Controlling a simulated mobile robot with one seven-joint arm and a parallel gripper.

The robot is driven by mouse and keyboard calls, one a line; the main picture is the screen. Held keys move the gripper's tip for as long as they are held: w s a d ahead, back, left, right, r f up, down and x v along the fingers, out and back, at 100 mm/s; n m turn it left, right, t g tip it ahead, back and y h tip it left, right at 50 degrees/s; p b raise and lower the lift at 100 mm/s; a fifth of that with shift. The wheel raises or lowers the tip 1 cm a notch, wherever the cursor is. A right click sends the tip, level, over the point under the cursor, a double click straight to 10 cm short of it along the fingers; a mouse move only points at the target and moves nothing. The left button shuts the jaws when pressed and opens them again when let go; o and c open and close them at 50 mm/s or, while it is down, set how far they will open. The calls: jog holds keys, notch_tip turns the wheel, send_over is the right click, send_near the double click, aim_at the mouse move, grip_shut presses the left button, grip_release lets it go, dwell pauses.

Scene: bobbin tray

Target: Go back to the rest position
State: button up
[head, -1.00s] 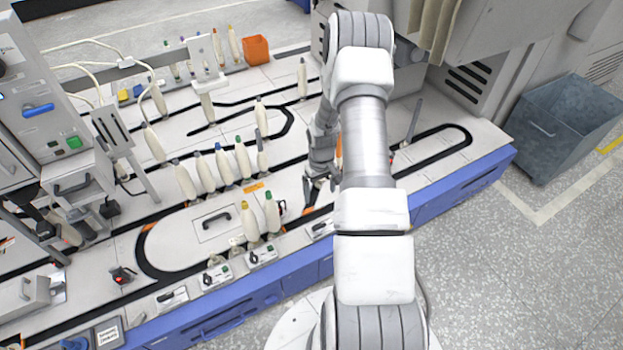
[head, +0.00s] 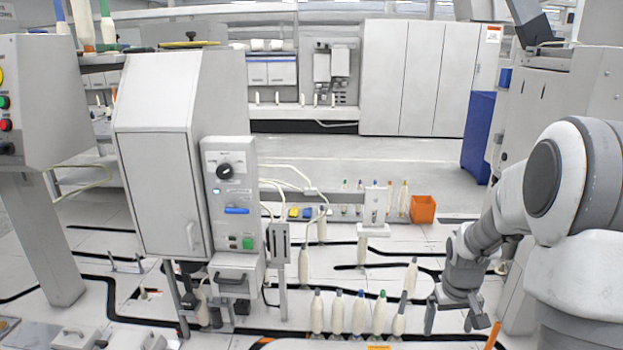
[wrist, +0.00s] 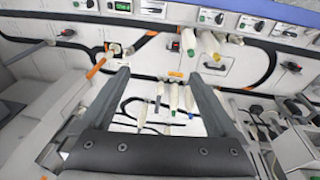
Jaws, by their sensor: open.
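My gripper (head: 453,318) hangs at the lower right of the head view, its two fingers apart with nothing between them. It is to the right of a row of cream bobbins (head: 359,314) with coloured tips. In the wrist view the open fingers of my gripper (wrist: 158,78) reach forward on both sides. Several bobbins (wrist: 174,97) show beyond and between them, apart from the fingers. My arm comes in from the right edge of the head view and bends down to the gripper.
A grey machine with a dial panel (head: 228,190) stands left of centre. An orange box (head: 423,209) sits behind the white deck with black tracks. A single bobbin (head: 411,277) stands close to my gripper's left. A large grey cabinet (head: 560,110) rises at the right, behind my arm.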

jog(key=s+a+r+t, duration=0.1)
jog(key=s+a+r, duration=0.3)
jog(key=r, duration=0.3)
jog(key=s+a+r+t, duration=0.1)
jog(key=s+a+r, duration=0.4)
jog(key=r, duration=0.3)
jog(key=s+a+r+t+y, duration=0.1)
jog(key=s+a+r, duration=0.15)
jog(key=s, duration=0.35)
jog(key=s+a+r+t, duration=0.1)
jog(key=s+a+r, duration=0.1)
jog(key=s+a, duration=0.35)
notch_tip(320, 180, up, 20)
jog(key=d+p, duration=0.1)
jog(key=p, duration=1.9)
jog(key=shift+s+d+r, duration=0.15)
jog(key=shift+s+d, duration=0.2)
jog(key=shift+d, duration=0.05)
